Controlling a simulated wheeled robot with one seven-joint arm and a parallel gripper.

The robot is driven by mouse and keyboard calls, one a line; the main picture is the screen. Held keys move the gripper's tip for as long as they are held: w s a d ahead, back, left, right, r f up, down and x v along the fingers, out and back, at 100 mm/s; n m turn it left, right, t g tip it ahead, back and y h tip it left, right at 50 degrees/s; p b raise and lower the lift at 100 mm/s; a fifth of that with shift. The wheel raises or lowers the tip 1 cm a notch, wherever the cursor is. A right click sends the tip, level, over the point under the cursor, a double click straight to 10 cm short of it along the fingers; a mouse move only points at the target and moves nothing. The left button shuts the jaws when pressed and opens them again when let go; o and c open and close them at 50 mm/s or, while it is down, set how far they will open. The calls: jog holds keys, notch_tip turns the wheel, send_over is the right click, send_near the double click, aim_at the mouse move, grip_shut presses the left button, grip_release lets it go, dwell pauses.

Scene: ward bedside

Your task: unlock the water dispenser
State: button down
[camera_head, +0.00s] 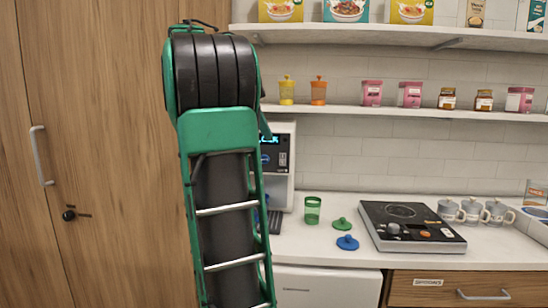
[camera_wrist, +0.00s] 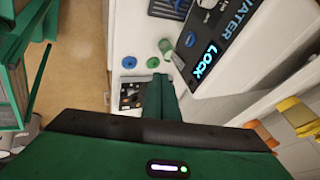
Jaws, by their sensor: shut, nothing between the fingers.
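The water dispenser (camera_head: 281,165) is a white machine with a dark display, partly hidden behind my arm in the head view. In the wrist view its dark panel (camera_wrist: 228,38) shows the word WATER and the lit blue word LOCK, with round marks beside them. My gripper (camera_wrist: 160,80) is green and shut, with nothing between its fingers. In the wrist view its fingertips appear below and left of the panel, apart from the LOCK word. The gripper is not visible in the head view; my arm stands in front of the dispenser there.
On the white counter are a green cup (camera_head: 312,210), a green lid (camera_head: 342,224), a blue lid (camera_head: 347,243), a dark cooktop (camera_head: 410,226) and several grey mugs (camera_head: 472,211). Shelves (camera_head: 400,111) with jars and boxes hang above. Wooden doors (camera_head: 100,160) stand at left.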

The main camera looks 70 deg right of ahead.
aim_at(283, 159)
jog(key=shift+s+f, duration=0.1)
dwell(0.3)
jog(key=s+d+f, duration=0.1)
jog(key=d+f, duration=0.7)
jog(key=f, duration=0.1)
jog(key=shift+d, duration=0.35)
jog(key=shift+f, duration=0.1)
dwell(0.4)
